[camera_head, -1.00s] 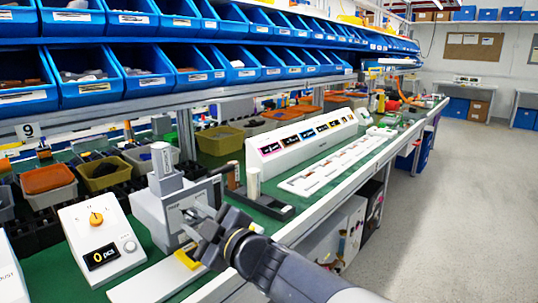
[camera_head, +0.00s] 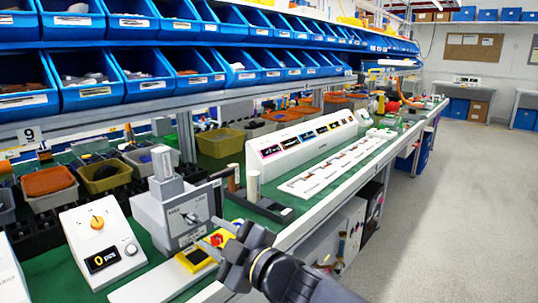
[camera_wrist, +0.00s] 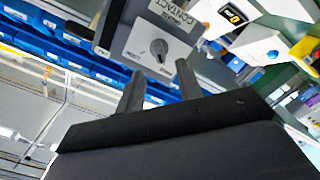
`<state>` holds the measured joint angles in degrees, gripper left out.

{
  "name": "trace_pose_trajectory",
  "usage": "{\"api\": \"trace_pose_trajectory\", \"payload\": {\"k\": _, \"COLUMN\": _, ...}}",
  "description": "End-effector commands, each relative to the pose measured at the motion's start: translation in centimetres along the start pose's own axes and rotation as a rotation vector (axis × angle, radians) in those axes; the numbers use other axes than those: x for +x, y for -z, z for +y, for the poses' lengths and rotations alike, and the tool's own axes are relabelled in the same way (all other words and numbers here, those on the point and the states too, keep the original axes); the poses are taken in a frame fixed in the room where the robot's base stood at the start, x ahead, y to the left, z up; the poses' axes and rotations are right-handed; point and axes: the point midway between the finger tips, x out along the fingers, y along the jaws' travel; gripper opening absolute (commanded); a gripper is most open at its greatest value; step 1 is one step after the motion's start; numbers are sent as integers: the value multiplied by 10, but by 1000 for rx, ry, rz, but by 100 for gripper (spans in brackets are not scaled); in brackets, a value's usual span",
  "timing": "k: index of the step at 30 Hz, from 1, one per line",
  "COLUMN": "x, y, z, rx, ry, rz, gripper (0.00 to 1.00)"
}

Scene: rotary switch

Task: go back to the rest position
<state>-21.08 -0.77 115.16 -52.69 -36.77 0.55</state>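The rotary switch (camera_head: 191,218) is a grey knob on the front plate of a grey box (camera_head: 160,222) on the green bench. In the head view, my gripper (camera_head: 209,232) is in front of the box, to the right of and below the knob. My gripper partly hides a yellow box with a red button (camera_head: 216,240).
A white console with an orange knob (camera_head: 97,222) stands left of the grey box. A white panel with coloured displays (camera_head: 300,137) stands farther along the bench. Blue bins (camera_head: 90,75) line the shelf above. The floor (camera_head: 450,200) to the right is clear.

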Motion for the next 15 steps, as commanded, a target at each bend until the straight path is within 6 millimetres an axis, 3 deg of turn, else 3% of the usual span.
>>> {"api": "trace_pose_trajectory", "payload": {"k": 9, "x": 62, "y": -1, "z": -3, "rx": 1, "ry": 3, "rz": 2, "gripper": 35}}
{"api": "trace_pose_trajectory", "payload": {"k": 15, "x": 59, "y": 3, "z": 4, "rx": 226, "ry": 1, "rz": -2, "gripper": 35}}
